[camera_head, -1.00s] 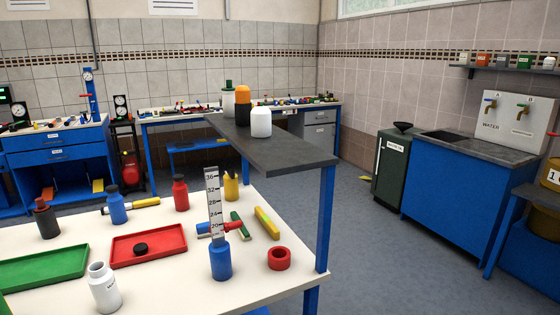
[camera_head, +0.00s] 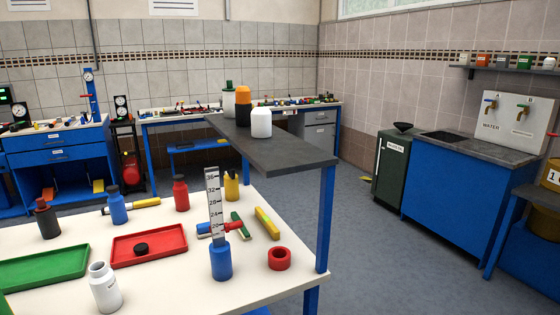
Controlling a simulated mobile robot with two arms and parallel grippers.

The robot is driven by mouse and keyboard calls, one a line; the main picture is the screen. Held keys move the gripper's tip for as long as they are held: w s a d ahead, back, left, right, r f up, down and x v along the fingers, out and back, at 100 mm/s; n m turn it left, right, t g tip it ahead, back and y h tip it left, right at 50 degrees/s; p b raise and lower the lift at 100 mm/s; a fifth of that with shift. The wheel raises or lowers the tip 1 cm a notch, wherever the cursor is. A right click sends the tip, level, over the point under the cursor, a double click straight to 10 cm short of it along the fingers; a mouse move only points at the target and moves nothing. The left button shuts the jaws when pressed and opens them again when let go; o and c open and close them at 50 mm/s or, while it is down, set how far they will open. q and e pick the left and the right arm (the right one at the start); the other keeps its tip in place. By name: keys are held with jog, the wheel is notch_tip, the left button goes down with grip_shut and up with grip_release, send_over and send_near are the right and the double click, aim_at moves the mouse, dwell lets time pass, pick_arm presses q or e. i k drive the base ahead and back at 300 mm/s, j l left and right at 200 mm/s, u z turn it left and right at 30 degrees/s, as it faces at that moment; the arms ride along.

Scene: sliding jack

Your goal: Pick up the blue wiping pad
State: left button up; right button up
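I cannot make out a blue wiping pad for sure in the head view. A small blue piece (camera_head: 203,229) lies on the white table, partly hidden behind the upright ruler (camera_head: 214,203), and I cannot tell what it is. Other blue things on the table are a bottle with a dark cap (camera_head: 117,208) and the blue holder (camera_head: 221,263) in front of the ruler. Neither of my grippers is in view.
The white worktable (camera_head: 190,282) also holds a green tray (camera_head: 45,267), a red tray (camera_head: 165,238), a white bottle (camera_head: 104,290) and a red ring (camera_head: 279,259). A dark raised shelf (camera_head: 275,155) carries several bottles. Open floor (camera_head: 385,260) lies to the right.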

aim_at(202, 231)
jog(key=u, duration=2.15)
jog(key=l+u, duration=0.45)
jog(key=k+l+u, duration=0.2)
jog(key=l+u, duration=0.2)
jog(key=k+l+u, duration=0.2)
jog(key=l+u, duration=0.25)
jog(key=k+l+u, duration=0.3)
jog(key=u, duration=0.15)
jog(key=k+l+u, duration=0.3)
jog(key=u, duration=0.15)
jog(key=k+u, duration=0.45)
jog(key=k, duration=0.75)
jog(key=k+l, duration=0.15)
jog(key=k, duration=0.65)
